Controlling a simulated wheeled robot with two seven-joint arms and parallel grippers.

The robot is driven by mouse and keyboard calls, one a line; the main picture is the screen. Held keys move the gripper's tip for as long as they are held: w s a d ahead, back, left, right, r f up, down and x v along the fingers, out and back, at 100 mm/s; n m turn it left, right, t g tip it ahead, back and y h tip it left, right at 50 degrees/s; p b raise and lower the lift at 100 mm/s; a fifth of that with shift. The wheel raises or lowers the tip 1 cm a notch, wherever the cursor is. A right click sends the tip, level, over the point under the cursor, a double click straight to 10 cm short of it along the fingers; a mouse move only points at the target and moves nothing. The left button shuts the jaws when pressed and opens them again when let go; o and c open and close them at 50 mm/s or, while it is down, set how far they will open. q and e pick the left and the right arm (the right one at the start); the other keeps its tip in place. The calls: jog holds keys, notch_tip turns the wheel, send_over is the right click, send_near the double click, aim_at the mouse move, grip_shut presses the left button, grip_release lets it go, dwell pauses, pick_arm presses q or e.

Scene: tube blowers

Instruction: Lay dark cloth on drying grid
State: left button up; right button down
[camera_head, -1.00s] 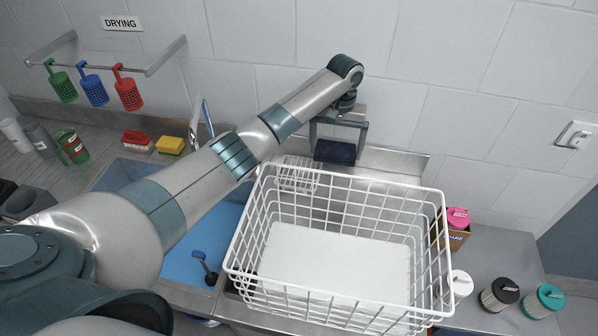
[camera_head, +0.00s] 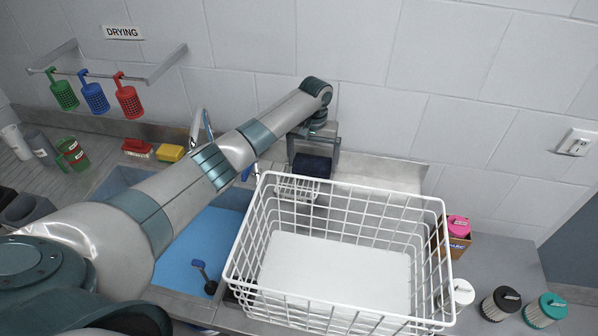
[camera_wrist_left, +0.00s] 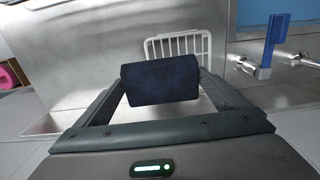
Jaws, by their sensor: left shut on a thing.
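My left gripper (camera_head: 313,163) is shut on a dark navy cloth (camera_head: 312,166), a folded block held between its two fingers. The cloth also shows in the left wrist view (camera_wrist_left: 160,79), squarely between the fingers. The small white wire drying grid (camera_head: 297,186) is behind the white basket, partly hidden by its rim and wires. In the left wrist view the grid (camera_wrist_left: 188,44) shows just beyond the cloth, partly covered by it. The cloth is at the grid's back right in the head view; whether they touch I cannot tell. My right gripper is not in view.
A large white wire basket (camera_head: 408,190) stands in front of the grid. A blue sink basin (camera_head: 205,245) is to the left, with a tap (camera_head: 198,125) behind it. The tiled wall is close behind my gripper. Labelled canisters (camera_head: 500,303) stand at right.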

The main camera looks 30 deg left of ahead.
aim_at(299, 158)
pick_arm(q)
jog(key=a+f, duration=0.1)
jog(key=a, duration=0.2)
jog(key=a+f, duration=0.1)
jog(key=shift+a+f, duration=0.25)
jog(key=shift+f, duration=0.1)
notch_tip(299, 158, down, 3)
jog(key=shift+s+f+b, duration=0.1)
jog(key=shift+b, duration=1.15)
jog(key=shift+f+b, duration=0.45)
jog(key=shift+b, duration=0.15)
jog(key=shift+r, duration=0.1)
jog(key=o, duration=0.7)
jog(key=shift+f, duration=0.2)
